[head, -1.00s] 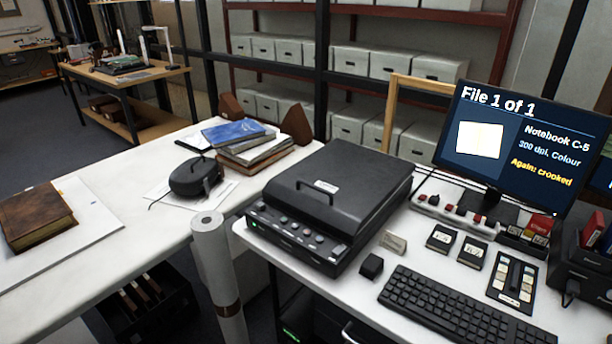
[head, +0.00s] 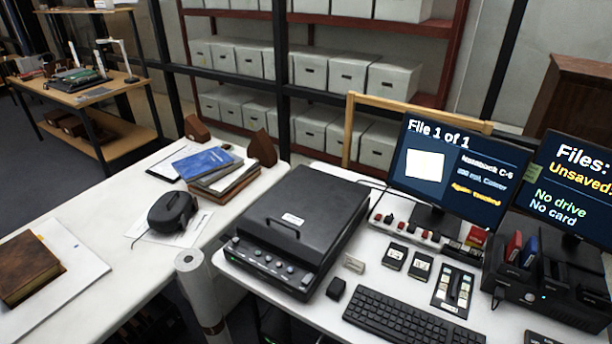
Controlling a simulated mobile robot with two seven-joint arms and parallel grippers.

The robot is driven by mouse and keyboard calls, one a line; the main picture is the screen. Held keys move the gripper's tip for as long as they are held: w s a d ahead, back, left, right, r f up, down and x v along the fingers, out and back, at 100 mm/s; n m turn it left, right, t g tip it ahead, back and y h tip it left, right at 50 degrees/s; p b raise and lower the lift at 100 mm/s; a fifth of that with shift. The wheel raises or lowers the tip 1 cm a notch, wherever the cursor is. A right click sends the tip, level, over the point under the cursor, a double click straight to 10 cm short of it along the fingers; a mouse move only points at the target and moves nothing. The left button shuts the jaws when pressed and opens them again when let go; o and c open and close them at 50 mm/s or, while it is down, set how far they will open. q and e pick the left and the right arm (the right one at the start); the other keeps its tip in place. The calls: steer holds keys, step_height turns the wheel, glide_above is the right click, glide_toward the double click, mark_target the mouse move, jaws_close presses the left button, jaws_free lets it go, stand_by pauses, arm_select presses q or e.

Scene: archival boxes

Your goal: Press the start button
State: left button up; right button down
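A black flatbed scanner (head: 300,218) with its lid down stands on the white desk. Its front panel (head: 268,262) carries a row of several round buttons and a small green light at the left end. Which of them is the start button cannot be read. The left monitor (head: 450,175) reads "File 1 of 1" with a notebook entry, "Colour" and a blurred yellow line. The right monitor (head: 572,190) reads "Files:", "Unsaved", "No drive", "No card".
A keyboard (head: 412,318), a small black block (head: 336,288) and a black drive unit (head: 545,285) are on the desk. Books (head: 222,172) and a brown book (head: 25,268) lie on the left table.

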arm_select(q)
steer(key=shift+d+r, duration=0.15)
steer(key=shift+r, duration=0.05)
jaws_close()
stand_by(1.8)
